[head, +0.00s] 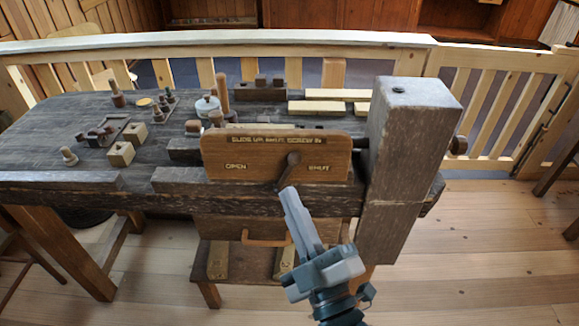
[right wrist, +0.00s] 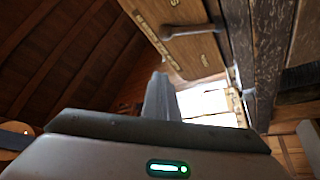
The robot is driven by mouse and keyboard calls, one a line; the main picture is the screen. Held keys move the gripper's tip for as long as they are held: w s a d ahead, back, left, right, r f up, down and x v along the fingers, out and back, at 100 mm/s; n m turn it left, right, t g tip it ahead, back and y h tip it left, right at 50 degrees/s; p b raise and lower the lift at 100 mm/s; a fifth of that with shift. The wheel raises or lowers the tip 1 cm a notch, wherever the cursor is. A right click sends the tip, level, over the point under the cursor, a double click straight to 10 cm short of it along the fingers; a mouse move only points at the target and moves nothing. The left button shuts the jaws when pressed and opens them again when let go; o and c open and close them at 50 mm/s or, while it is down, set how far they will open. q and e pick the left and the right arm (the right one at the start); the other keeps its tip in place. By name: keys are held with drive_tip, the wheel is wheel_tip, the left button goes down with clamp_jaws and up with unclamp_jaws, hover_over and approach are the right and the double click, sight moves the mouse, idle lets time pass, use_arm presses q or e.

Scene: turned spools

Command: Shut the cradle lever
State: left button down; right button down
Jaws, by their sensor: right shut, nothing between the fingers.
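The cradle lever (head: 288,168) is a short dark bar on the front of a wooden board (head: 225,158). The board reads OPEN on the left and SHUT on the right. The lever slants, its upper end nearer the SHUT word and its lower end down and left, between the two words. In the right wrist view the lever (right wrist: 195,29) shows at the top. My right gripper (head: 288,192) is shut and empty, its tips just below the lever's lower end in the picture; contact cannot be told. The fingers (right wrist: 160,95) also show in the right wrist view. My left gripper is out of view.
A thick wooden post (head: 408,150) stands close on the right of the board. The dark workbench (head: 60,125) behind holds spools, blocks and a pale lidded pot (head: 208,106). A drawer with an orange handle (head: 265,240) sits below. Open floor lies in front.

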sight(286, 174)
drive_tip(key=shift+w+r, duration=0.1)
drive_tip(key=shift+w, duration=0.05)
